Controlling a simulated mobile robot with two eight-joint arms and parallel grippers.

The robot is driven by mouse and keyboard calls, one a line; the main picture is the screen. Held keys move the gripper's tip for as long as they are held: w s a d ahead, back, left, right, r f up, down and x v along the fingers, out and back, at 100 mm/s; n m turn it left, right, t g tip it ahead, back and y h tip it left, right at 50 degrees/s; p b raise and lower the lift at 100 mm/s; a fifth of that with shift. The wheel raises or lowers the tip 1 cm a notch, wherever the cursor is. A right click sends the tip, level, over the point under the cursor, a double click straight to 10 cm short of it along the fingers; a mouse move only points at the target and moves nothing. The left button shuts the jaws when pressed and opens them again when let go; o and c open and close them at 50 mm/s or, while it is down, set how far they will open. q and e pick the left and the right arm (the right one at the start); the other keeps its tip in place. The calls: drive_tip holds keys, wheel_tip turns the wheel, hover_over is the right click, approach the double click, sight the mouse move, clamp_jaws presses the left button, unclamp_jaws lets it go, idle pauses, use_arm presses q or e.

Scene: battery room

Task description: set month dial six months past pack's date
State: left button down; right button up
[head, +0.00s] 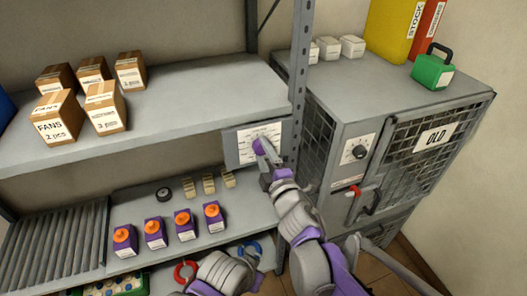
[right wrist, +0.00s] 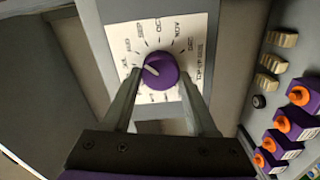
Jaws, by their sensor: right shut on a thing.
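The pointer line lies toward the left of the knob in the right wrist view. In the head view the dial (head: 258,146) sits on a grey panel at the shelf's right post. My right gripper (head: 264,150) is shut on the knob, a finger on either side. Several purple packs with orange caps (head: 184,224) stand on the lower shelf; their white labels are too small to read.
Cartons marked FANS (head: 58,118) stand on the upper shelf. A grey cage cabinet (head: 385,95) with a door marked OLD stands right of my right arm, with a small black dial (head: 359,152) and a red-ended handle (head: 354,191). Small beige blocks (head: 208,184) lie behind the packs.

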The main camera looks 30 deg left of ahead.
drive_tip(key=shift+n, duration=0.3)
drive_tip(key=o, duration=1.4)
drive_tip(key=shift+c, duration=0.2)
drive_tip(key=v, duration=1.1)
drive_tip(key=shift+b, duration=0.3)
drive_tip(key=shift+w, duration=0.1)
